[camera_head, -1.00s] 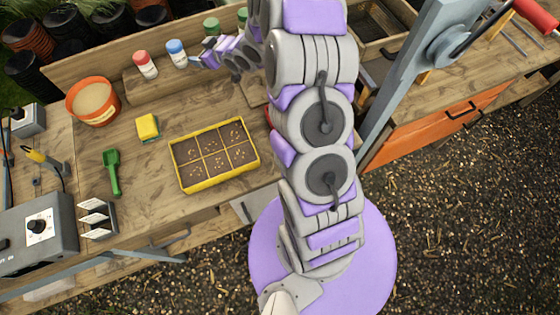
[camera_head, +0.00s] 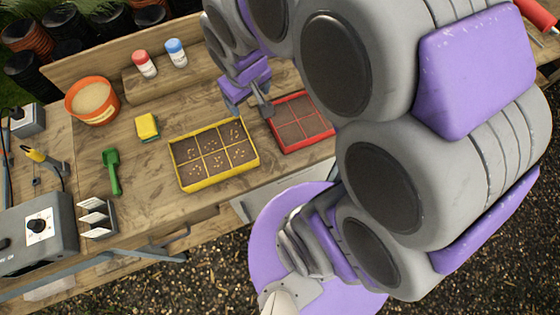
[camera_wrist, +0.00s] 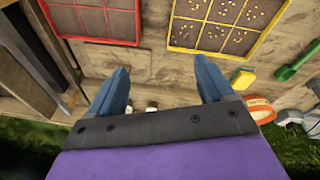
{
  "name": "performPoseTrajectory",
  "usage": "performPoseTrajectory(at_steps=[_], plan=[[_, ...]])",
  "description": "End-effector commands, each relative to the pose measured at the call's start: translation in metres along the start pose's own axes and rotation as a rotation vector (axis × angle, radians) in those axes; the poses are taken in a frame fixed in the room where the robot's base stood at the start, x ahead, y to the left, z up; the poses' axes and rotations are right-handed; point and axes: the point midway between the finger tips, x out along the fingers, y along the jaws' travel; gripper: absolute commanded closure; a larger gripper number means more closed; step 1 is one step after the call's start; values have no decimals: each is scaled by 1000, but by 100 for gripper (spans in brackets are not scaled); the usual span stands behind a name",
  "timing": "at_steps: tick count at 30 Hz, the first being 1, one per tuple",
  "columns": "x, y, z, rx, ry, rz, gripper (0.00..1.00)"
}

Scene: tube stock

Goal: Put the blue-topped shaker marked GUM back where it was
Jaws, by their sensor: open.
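The blue-topped shaker (camera_head: 176,54) has a white body and stands upright on the raised wooden ledge (camera_head: 150,84) at the back of the bench, in the head view. Its label is too small to read. A red-topped shaker (camera_head: 144,65) stands just left of it. My gripper (camera_head: 249,109) is open and empty, apart from both shakers, over the bench beside the seed trays. In the wrist view my gripper (camera_wrist: 162,72) shows two spread fingers with bare wood between them. Small white shapes lie low between the fingers there; their caps are hidden.
A yellow tray with seeds (camera_head: 196,184) and a red tray of soil (camera_head: 307,146) sit near my gripper. A yellow sponge (camera_head: 147,125), orange pot (camera_head: 75,108) and green scoop (camera_head: 112,172) lie to the left. The wood in front of the ledge is clear.

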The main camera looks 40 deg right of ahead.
Motion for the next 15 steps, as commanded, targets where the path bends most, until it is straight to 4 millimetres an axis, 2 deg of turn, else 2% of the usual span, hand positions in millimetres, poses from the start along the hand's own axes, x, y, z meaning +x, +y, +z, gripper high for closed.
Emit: performPoseTrajectory(at_steps=[3,9,12,15], plan=[[-25,-15,49,30,-95,-22,19],[-54,-41,128,69,-257,-73,19],[-65,-50,154,79,-310,-95,19],[-71,-56,169,84,-345,-111,19]])
